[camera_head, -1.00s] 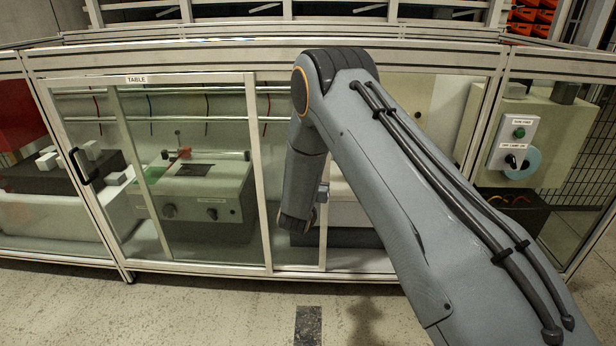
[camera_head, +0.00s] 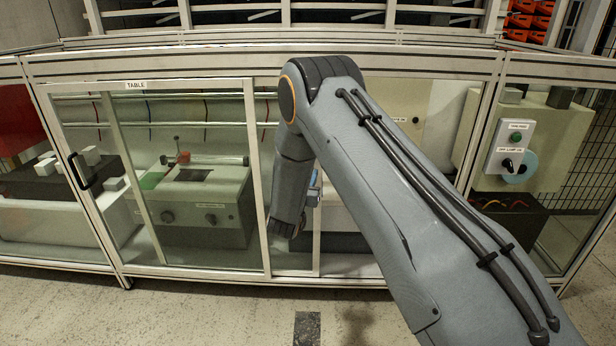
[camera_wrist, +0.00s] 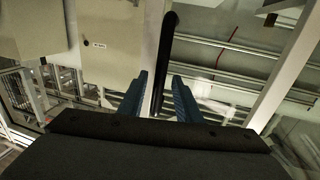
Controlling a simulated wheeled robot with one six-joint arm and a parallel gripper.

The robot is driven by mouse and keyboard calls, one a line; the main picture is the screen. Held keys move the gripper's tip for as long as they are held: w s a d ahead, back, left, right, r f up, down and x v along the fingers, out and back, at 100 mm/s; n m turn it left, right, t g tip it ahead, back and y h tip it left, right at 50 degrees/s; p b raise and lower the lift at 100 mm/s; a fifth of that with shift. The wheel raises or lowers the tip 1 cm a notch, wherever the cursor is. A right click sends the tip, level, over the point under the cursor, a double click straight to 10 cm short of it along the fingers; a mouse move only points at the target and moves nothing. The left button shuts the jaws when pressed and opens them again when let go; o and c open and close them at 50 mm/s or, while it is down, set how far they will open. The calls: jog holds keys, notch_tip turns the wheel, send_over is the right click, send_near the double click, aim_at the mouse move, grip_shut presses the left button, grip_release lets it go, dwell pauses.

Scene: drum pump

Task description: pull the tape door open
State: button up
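In the wrist view, a dark upright bar handle (camera_wrist: 165,60) stands between the two blue fingers of my gripper (camera_wrist: 160,75). The fingers are apart, with a gap visible beside the bar; contact is not clear. In the head view, my arm covers the handle and most of the front panel there; only a bit of blue finger shows beside my wrist. No label reading tape is legible. The framed glass door (camera_head: 248,180) at left is labelled TABLE (camera_head: 136,85), has its own black handle (camera_head: 79,171) and looks shut.
Behind the glass stands a grey-beige machine (camera_head: 200,210). A control box (camera_head: 510,150) with a green button is at right. A beige cabinet (camera_wrist: 110,65) with a small label shows in the wrist view. The floor (camera_head: 200,310) in front is clear.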

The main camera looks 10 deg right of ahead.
jog(key=v, duration=0.8)
jog(key=s+d+r+n+g+y+p, duration=0.1)
jog(key=s+d+r+g, duration=0.3)
jog(key=s, duration=1)
jog(key=s+d+r+n+g+y+p, duration=0.1)
jog(key=s+d+r+g+y+p, duration=0.2)
jog(key=s+g, duration=0.4)
jog(key=s+d+r+n+g+y+p, duration=0.2)
jog(key=s+d+r+g, duration=0.3)
jog(key=s, duration=1.7)
jog(key=shift+r+g+p, duration=0.45)
jog(key=shift+r+g, duration=0.05)
jog(key=shift+r, duration=0.2)
